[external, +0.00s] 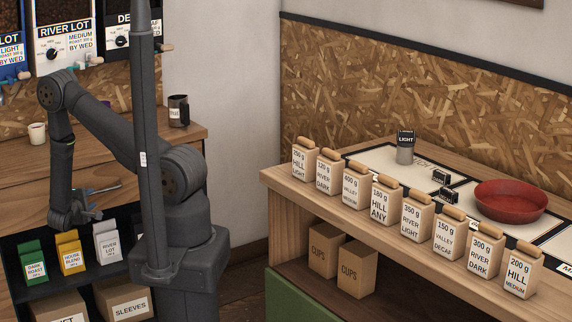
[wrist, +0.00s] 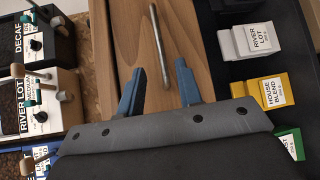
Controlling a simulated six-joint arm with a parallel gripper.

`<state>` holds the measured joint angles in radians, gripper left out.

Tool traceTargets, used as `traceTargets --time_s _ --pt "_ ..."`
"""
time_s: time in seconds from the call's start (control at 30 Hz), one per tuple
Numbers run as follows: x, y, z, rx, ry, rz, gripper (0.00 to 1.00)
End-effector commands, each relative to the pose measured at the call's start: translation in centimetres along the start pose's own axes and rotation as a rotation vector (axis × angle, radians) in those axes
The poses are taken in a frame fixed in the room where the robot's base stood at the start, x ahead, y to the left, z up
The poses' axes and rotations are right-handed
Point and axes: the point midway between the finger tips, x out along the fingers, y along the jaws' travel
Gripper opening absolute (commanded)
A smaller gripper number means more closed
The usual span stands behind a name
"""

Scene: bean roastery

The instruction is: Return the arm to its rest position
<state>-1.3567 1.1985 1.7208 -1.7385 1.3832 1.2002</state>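My arm, dark grey, is bent over the wooden counter on the left in the external view. My gripper (external: 90,214) hangs low near the counter's front edge, beside the dark shelf of bags. In the wrist view my gripper (wrist: 160,68) has its two blue fingers wide apart, with nothing held between them. A thin metal rod (wrist: 160,45) lies on the wood beyond the fingers and touches neither.
Green, yellow (external: 71,253) and white (external: 107,243) bags stand on the dark shelf. Bean dispensers (external: 66,45) hang behind the counter. A dark mug (external: 178,111) stands at its back. The right bench has a row of labelled bags (external: 384,201) and a red bowl (external: 510,202).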

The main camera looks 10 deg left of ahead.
Motion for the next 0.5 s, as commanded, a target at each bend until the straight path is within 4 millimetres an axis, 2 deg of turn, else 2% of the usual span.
traceTargets --time_s 0.03,0.3,0.5 --pt "1.1 0.0 0.1 0.001 -0.005 -0.001 0.32" --pt "6.0 0.0 0.1 0.001 -0.004 0.001 0.32" --pt "8.9 0.1 0.1 0.003 -0.004 0.002 0.32"
